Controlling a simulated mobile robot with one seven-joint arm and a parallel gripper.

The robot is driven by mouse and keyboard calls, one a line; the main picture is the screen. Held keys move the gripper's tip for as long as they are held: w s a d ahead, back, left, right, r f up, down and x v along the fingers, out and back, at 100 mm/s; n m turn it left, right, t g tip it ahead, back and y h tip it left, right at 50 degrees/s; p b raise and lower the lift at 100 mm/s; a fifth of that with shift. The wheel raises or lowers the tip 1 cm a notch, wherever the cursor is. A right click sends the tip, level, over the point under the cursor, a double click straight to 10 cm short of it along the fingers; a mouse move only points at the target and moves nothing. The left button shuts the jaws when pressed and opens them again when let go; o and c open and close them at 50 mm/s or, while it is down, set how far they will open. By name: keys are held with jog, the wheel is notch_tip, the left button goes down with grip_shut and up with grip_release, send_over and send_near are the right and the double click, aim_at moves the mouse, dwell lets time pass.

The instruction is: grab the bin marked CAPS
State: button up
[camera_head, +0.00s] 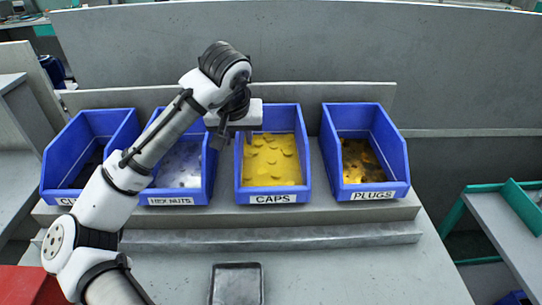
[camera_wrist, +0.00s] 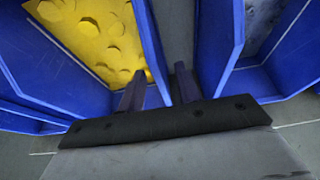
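The bin marked CAPS (camera_head: 272,198) is blue, holds yellow caps (camera_head: 272,160), and stands third from the left in the row. My gripper (camera_head: 235,140) is at its left side wall. In the wrist view my gripper (camera_wrist: 159,75) has its two fingers apart. One finger is on the side of the yellow caps (camera_wrist: 95,35), the other over the gap between two bins. The CAPS bin's side wall (camera_wrist: 154,45) lies between them, with space visible beside it. My arm hides part of the bins to the left.
The HEX NUTS bin (camera_head: 170,196) stands close on the left, the PLUGS bin (camera_head: 372,194) on the right. A partly hidden blue bin (camera_head: 82,125) stands at the far left. A dark tray (camera_head: 237,284) lies on the bench in front. A grey panel rises behind.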

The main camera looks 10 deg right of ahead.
jog(key=shift+x, duration=1.7)
jog(key=shift+c, duration=0.2)
grip_shut()
jog(key=shift+r, duration=0.1)
